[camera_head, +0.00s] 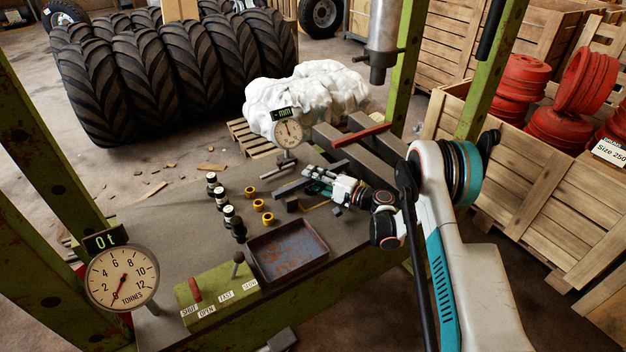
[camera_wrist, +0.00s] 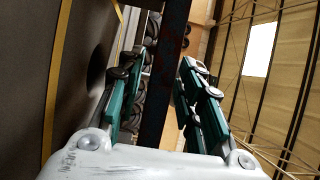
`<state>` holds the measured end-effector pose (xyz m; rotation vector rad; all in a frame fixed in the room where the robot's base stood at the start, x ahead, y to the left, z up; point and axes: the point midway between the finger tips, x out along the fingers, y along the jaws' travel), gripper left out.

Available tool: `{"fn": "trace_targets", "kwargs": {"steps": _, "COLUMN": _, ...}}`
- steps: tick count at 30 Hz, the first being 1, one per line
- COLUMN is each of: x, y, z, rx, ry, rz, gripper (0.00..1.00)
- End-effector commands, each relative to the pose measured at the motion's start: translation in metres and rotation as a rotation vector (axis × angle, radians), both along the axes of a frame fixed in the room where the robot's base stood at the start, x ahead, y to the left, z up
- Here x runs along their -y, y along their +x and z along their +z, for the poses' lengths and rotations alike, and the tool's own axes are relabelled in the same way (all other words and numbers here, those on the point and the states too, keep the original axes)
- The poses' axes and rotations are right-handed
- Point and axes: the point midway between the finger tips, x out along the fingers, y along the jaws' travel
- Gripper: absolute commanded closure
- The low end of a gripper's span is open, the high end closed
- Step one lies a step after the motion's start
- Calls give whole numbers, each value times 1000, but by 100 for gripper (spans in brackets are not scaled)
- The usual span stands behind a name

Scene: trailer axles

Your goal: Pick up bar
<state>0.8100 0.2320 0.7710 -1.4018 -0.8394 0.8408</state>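My gripper (camera_head: 308,181) is low over the grey bench, its teal fingers pointing left in the head view. A dark grey bar (camera_head: 290,187) lies at the fingertips and runs partly behind them. In the wrist view a dark, rust-marked bar (camera_wrist: 172,75) stands between the two fingers of my gripper (camera_wrist: 165,68). Gaps show on both sides of it, so the fingers look open around it and not pressed on it. Its lower end is hidden behind the gripper body. A red bar (camera_head: 362,135) lies across grey beams behind my gripper.
The bench (camera_head: 180,215) also holds a rusty tray (camera_head: 287,252), small dark bottles (camera_head: 228,214), yellow rings (camera_head: 259,204) and a green lever box (camera_head: 217,295). A millimetre dial (camera_head: 288,134) stands behind the gripper. A press cylinder (camera_head: 383,40) hangs above. Green posts flank the bench.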

Motion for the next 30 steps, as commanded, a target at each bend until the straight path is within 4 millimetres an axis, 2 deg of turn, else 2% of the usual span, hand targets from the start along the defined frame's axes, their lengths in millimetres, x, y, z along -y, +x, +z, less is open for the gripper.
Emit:
{"fn": "trace_targets", "kwargs": {"steps": 1, "x": 0, "y": 0, "z": 0, "rx": 0, "ry": 0, "rz": 0, "gripper": 86}}
{"fn": "trace_targets", "kwargs": {"steps": 3, "x": 0, "y": 0, "z": 0, "rx": 0, "ry": 0, "rz": 0, "gripper": 100}}
{"fn": "trace_targets", "kwargs": {"steps": 16, "x": 0, "y": 0, "z": 1, "rx": 0, "ry": 1, "rz": 0, "gripper": 100}}
{"fn": "trace_targets", "kwargs": {"steps": 20, "x": 0, "y": 0, "z": 8, "rx": 0, "ry": 2, "rz": 0, "gripper": 100}}
{"fn": "trace_targets", "kwargs": {"steps": 26, "x": 0, "y": 0, "z": 37, "rx": 0, "ry": 2, "rz": 0, "gripper": 100}}
{"fn": "trace_targets", "kwargs": {"steps": 30, "x": 0, "y": 0, "z": 69, "rx": 0, "ry": 2, "rz": 0, "gripper": 100}}
